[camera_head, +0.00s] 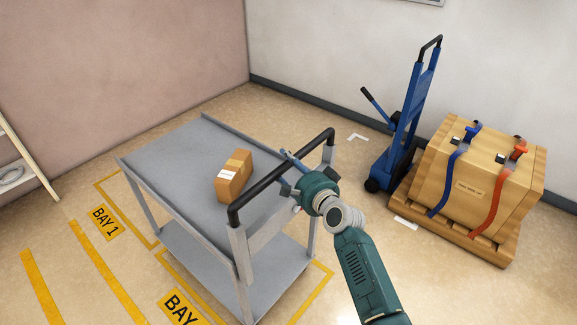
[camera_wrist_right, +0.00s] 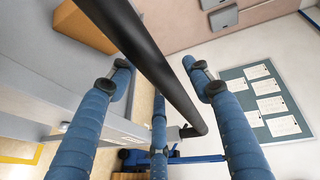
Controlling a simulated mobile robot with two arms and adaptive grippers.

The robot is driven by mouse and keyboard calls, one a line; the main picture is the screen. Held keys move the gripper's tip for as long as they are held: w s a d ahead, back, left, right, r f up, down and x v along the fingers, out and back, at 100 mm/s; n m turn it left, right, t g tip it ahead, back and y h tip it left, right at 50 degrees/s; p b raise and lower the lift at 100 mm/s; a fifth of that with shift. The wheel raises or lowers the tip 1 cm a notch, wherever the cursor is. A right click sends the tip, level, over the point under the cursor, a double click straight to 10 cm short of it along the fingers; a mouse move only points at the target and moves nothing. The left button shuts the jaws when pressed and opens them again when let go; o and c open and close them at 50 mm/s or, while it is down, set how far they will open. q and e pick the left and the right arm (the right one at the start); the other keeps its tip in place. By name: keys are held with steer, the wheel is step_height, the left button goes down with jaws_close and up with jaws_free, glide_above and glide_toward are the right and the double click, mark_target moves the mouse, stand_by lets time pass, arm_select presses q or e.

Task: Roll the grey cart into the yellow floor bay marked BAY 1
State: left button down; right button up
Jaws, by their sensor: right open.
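The grey cart (camera_head: 175,160) stands upright in the head view, with a small cardboard box (camera_head: 230,182) on its top shelf. Its black handle (camera_head: 262,190) is on the near right side and also crosses the right wrist view (camera_wrist_right: 140,50). My right gripper (camera_head: 288,168) is at the handle, fingers open; in the wrist view its blue fingers (camera_wrist_right: 160,85) spread on both sides of the bar. Contact cannot be told. A BAY 1 label (camera_head: 105,222) lies on the floor left of the cart. Yellow lines (camera_head: 110,181) run around and partly under the cart. My left gripper is out of view.
A second BAY label (camera_head: 179,306) is cut off at the bottom edge. A blue hand truck (camera_head: 408,120) and a strapped crate (camera_head: 478,180) on a pallet (camera_head: 455,245) stand right of the cart. A shelf edge (camera_head: 28,158) shows at left. Floor left of the cart is clear.

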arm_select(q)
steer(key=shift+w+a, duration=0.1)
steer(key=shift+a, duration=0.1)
arm_select(e)
steer(key=v, duration=1.2)
steer(key=shift+f, duration=0.1)
